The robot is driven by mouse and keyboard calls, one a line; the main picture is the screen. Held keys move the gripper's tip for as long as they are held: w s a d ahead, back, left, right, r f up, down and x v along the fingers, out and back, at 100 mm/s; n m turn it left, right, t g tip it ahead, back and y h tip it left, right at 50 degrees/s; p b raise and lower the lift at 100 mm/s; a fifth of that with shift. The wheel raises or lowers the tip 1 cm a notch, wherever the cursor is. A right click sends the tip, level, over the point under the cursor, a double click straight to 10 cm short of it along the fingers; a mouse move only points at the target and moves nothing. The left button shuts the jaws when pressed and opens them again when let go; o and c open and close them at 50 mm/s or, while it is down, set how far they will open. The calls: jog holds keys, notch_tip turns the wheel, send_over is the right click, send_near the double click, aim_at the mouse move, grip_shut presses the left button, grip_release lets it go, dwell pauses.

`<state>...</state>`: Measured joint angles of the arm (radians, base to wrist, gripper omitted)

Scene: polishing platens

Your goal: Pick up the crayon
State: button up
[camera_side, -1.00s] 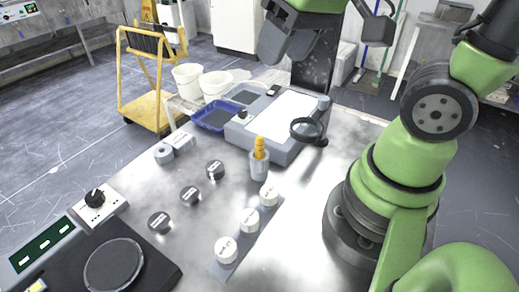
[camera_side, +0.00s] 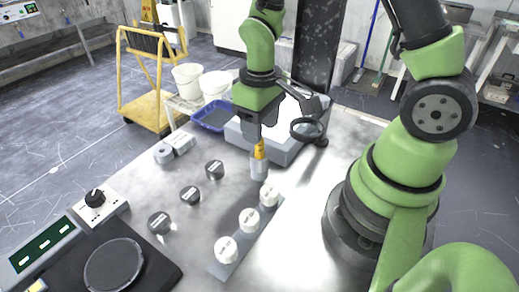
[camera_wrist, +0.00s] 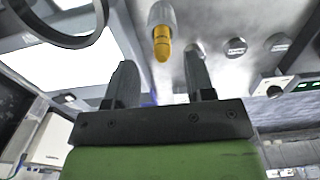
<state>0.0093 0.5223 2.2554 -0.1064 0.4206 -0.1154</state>
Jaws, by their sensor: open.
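The crayon (camera_side: 259,152) is yellow-orange and stands upright in a small grey holder (camera_side: 259,167) on the metal table. In the wrist view the crayon (camera_wrist: 162,43) shows beyond the fingertips, roughly between them sideways, with its pale holder (camera_wrist: 161,14) behind it. My gripper (camera_side: 258,133) is just above the crayon in the side view, pointing down. In the wrist view its two fingers (camera_wrist: 157,76) are spread apart with nothing between them. The fingertips are partly hard to make out in the side view.
A magnifier (camera_side: 306,129) stands right of the crayon, close to my gripper. A grey lightbox (camera_side: 283,150) and blue tray (camera_side: 210,117) lie behind. White-topped jars (camera_side: 249,219) on a strip stand in front, and dark discs (camera_side: 190,195) lie left.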

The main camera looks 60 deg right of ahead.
aim_at(260, 151)
notch_tip(260, 151, down, 5)
jog(key=shift+a, duration=0.1)
dwell(0.3)
grip_shut()
